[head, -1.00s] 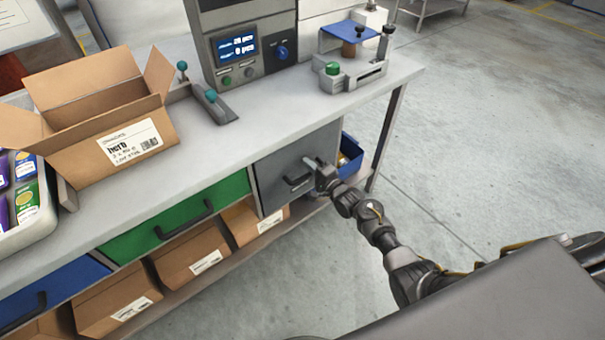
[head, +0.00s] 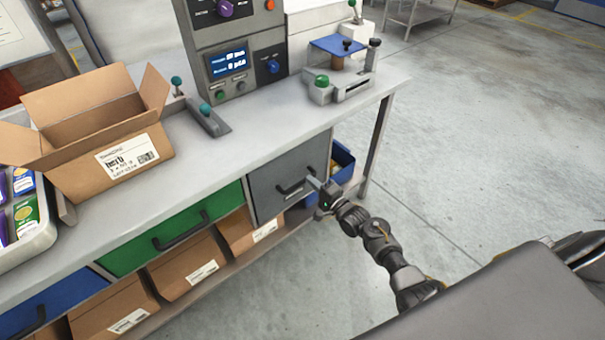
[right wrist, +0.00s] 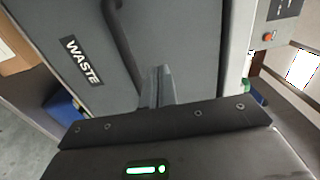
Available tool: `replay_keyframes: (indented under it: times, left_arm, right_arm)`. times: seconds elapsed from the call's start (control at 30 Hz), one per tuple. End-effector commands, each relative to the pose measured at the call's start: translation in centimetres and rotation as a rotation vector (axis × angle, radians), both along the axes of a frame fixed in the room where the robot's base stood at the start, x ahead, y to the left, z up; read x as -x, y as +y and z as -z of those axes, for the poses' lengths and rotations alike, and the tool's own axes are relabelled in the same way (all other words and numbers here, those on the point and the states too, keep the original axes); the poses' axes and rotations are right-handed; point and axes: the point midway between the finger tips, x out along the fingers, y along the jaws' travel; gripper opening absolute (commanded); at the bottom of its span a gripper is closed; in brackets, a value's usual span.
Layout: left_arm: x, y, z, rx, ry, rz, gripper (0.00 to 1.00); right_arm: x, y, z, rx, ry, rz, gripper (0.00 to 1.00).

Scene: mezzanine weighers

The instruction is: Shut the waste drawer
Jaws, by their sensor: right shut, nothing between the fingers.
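The waste drawer (head: 273,198) is the grey drawer at the right end of the bench in the head view. Its front looks flush, or nearly so, with the bench front. Its dark bar handle (head: 290,188) shows there, and the WASTE label (right wrist: 81,61) is readable in the right wrist view. My right gripper (head: 314,183) is shut and empty, at the right part of the drawer front beside the handle. Its fingers (right wrist: 157,88) point at the grey front in the right wrist view; I cannot tell whether they touch it. My left gripper is not in view.
A green drawer (head: 150,258) and a blue drawer (head: 75,292) sit to the left. Cartons (head: 187,268) stand on the shelf below. A blue bin (head: 343,160) is behind the gripper. An open box (head: 95,175) stands on the bench.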

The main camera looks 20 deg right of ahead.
Motion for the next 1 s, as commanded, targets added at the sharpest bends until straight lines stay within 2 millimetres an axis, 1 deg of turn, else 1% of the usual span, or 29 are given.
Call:
replay_keyframes:
  times: [0.03,0.1,0.2,0.3,0.4,0.6,0.87,0.93,1.0]
  left_arm:
    - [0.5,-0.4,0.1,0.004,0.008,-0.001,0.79]
    - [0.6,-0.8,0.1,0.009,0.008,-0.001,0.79]
    - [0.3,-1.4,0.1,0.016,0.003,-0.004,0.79]
    - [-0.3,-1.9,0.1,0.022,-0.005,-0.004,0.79]
    - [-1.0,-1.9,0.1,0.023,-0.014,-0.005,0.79]
    - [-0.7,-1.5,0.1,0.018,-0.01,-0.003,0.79]
    - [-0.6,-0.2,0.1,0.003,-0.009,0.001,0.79]
    - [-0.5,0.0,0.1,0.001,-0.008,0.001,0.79]
    - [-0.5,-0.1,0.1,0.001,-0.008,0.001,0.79]
  right_arm:
    - [1.4,-0.4,0.3,0.004,0.005,0.001,0.0]
    - [2.8,-0.5,0.4,0.002,0.006,-0.006,0.0]
    - [4.5,-0.6,0.5,0.002,0.006,-0.013,0.0]
    - [5.9,-1.0,0.5,0.002,0.007,-0.016,0.0]
    - [6.9,-1.3,0.5,0.002,0.007,-0.017,0.0]
    - [7.8,-1.7,0.4,0.002,0.006,-0.015,0.0]
    - [7.8,-1.8,0.5,0.003,0.006,-0.014,0.0]
    - [7.8,-1.8,0.5,0.02,0.001,-0.013,0.0]
    - [7.8,-1.8,0.6,0.082,-0.009,-0.012,0.0]
